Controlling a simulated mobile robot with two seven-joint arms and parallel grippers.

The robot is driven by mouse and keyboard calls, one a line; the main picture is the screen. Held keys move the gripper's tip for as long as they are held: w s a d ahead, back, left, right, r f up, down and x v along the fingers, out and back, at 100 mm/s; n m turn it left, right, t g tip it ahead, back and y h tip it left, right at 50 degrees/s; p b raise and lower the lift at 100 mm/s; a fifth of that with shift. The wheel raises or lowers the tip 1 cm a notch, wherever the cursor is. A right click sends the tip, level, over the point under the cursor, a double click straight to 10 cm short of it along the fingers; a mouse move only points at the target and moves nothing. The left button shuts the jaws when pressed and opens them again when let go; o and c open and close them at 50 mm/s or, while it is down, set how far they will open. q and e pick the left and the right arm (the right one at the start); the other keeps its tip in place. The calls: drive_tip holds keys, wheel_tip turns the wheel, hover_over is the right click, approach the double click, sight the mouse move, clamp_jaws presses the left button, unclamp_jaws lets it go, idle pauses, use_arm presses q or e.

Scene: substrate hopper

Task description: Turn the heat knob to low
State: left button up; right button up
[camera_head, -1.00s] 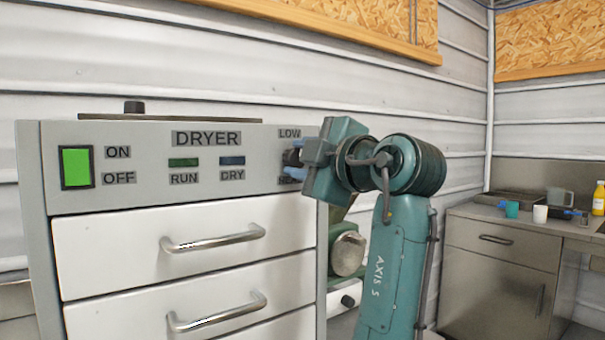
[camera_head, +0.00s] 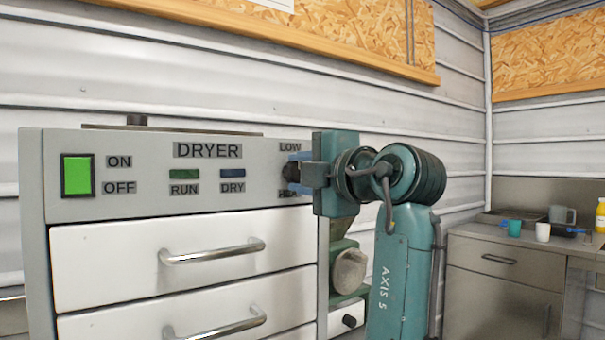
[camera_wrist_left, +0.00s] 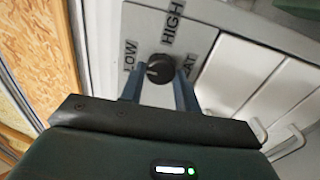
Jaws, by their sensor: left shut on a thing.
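The heat knob (camera_wrist_left: 160,68) is a round black knob on the dryer's grey front panel (camera_head: 130,205). In the wrist view it lies between the LOW label (camera_wrist_left: 130,55), the HIGH label (camera_wrist_left: 173,24) and the partly covered HEAT label (camera_wrist_left: 187,68). A small pale mark shows on the knob's lower left. My left gripper (camera_head: 297,172) is shut on the knob, with its blue-grey fingers on either side. In the head view the gripper hides most of the knob and part of the HEAT label. My right gripper is in neither view.
The lit green ON/OFF switch (camera_head: 77,175) is at the panel's left end. White drawers (camera_head: 110,256) with protruding metal handles (camera_head: 212,251) lie below the panel. A metal counter (camera_head: 500,243) with cups and a yellow bottle (camera_head: 600,215) stands at the right.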

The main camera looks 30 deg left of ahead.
use_arm(q)
drive_tip(key=o, duration=1)
drive_tip(key=v, duration=1.3)
drive_tip(key=shift+s+d, duration=0.1)
